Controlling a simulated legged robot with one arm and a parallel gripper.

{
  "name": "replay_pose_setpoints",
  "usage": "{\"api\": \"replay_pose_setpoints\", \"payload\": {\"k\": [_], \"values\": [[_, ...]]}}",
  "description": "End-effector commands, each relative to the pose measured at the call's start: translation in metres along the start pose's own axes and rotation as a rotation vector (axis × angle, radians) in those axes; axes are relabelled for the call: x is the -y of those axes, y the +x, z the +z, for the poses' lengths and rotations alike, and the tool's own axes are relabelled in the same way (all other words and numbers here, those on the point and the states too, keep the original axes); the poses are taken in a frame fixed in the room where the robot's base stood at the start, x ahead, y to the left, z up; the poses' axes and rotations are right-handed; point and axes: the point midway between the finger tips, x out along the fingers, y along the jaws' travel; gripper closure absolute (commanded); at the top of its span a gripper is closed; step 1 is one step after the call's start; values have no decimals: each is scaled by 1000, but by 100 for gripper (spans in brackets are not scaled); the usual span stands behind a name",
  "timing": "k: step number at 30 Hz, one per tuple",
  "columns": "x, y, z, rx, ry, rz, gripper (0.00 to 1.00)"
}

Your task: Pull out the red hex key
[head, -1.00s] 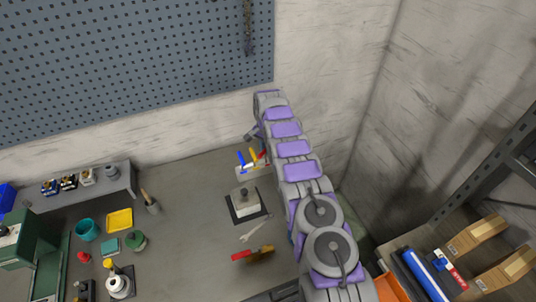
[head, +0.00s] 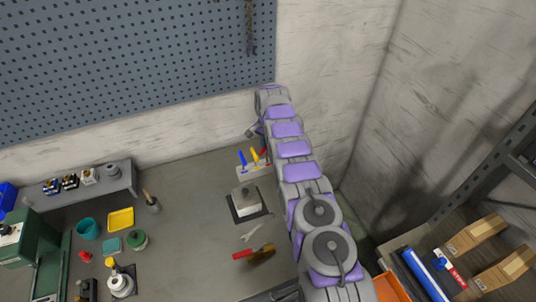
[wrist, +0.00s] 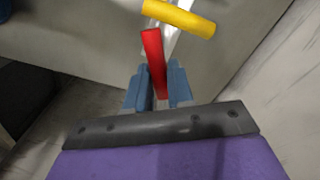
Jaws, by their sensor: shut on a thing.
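The red hex key (wrist: 153,55) stands between the two blue-grey fingers of my gripper (wrist: 160,78) in the wrist view, and they are shut on it. In the head view only a small part of the red key (head: 264,152) shows beside my arm. A pale holder (head: 249,171) on the workbench carries a blue key (head: 242,158) and a yellow key (head: 254,154), left of the red one. The yellow key (wrist: 180,17) lies just beyond the red one in the wrist view. Whether the red key's lower end is in the holder is hidden.
A block on a dark base (head: 246,202), a wrench (head: 251,232) and a red-handled tool (head: 252,252) lie on the workbench (head: 190,215) in front of the holder. The wall and pegboard (head: 130,60) rise behind. The bench left of the block is largely clear.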

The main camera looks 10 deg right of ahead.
Motion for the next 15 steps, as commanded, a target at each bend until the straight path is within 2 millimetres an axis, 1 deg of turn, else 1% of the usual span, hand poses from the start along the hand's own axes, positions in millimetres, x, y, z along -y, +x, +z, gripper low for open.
{"api": "replay_pose_setpoints", "payload": {"k": [15], "values": [[0, -25, -1, -3, 1, -2, 100]]}}
